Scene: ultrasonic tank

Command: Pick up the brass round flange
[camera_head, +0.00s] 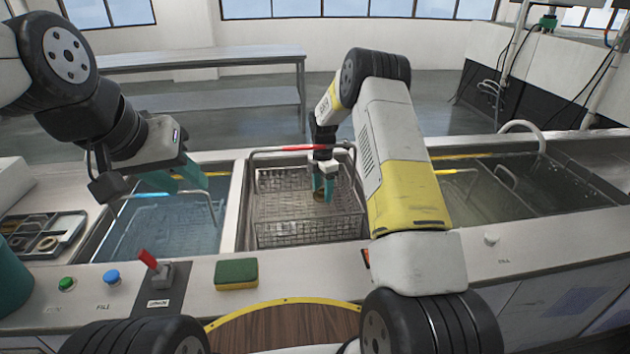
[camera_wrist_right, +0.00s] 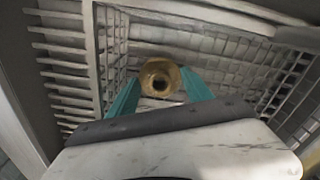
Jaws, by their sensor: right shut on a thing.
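The brass round flange (camera_wrist_right: 160,78) is between the teal fingers of my right gripper (camera_wrist_right: 162,95) in the right wrist view, its round hole facing the camera. In the head view the right gripper (camera_head: 324,186) points down inside the middle wire basket (camera_head: 275,230), shut on the flange, which shows only as a small brownish patch. I cannot tell whether the flange touches the basket floor. My left gripper (camera_head: 188,178) is above the left tank, its teal fingers apart and nothing seen between them.
The left tank (camera_head: 165,235) holds bluish liquid and a basket with a blue handle. A red-handled bar (camera_head: 290,148) crosses the middle basket's back. A green-yellow sponge (camera_head: 236,274), a red lever (camera_head: 148,260) and buttons stand on the front counter. A parts tray (camera_head: 45,235) lies left.

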